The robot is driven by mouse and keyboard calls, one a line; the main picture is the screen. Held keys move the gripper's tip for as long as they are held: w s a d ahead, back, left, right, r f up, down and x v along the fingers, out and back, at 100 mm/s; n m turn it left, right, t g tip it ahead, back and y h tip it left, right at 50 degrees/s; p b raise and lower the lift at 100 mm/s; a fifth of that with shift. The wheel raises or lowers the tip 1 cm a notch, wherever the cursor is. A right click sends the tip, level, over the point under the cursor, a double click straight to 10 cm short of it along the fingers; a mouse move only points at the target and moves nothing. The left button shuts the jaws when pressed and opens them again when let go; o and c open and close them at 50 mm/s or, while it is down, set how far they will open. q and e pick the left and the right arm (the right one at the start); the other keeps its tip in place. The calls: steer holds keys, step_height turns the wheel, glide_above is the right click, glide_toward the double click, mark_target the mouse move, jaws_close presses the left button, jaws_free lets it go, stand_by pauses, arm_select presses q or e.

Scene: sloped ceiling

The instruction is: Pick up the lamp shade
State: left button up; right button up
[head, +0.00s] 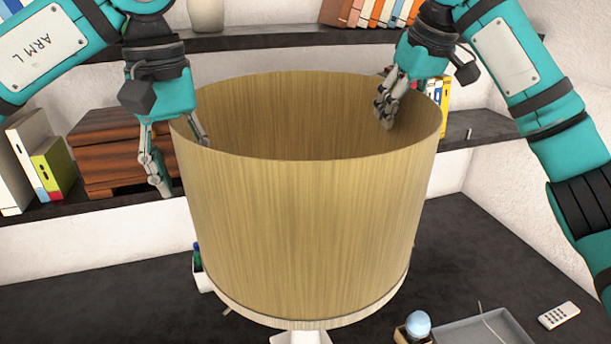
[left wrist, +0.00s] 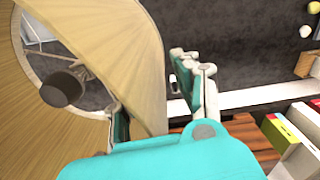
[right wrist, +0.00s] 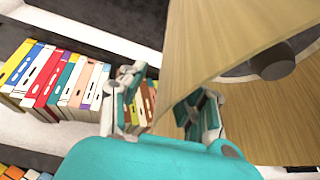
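The lamp shade (head: 290,220) is a large, open-topped, wood-grained drum, upright on a white stand (head: 303,337) above the dark desk. My left gripper (head: 180,160) is open at its left rim, one finger inside and one outside. The left wrist view shows the shade wall (left wrist: 138,65) between the spread fingers. My right gripper (head: 390,102) is at the far right rim, with fingers showing inside the shade. In the right wrist view its fingers are spread either side of the shade wall (right wrist: 185,65). I cannot tell whether any finger touches the wall.
A wooden box (head: 105,145) and several books (head: 45,160) sit on the left shelf. More books (head: 370,12) and a white pot (head: 206,14) stand on the upper shelf. A grey tray (head: 475,328) and remote (head: 559,315) lie on the desk. Desk space at left is clear.

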steer(key=shift+w, duration=0.1)
arm_select(q)
jaws_close()
arm_select(e)
jaws_close()
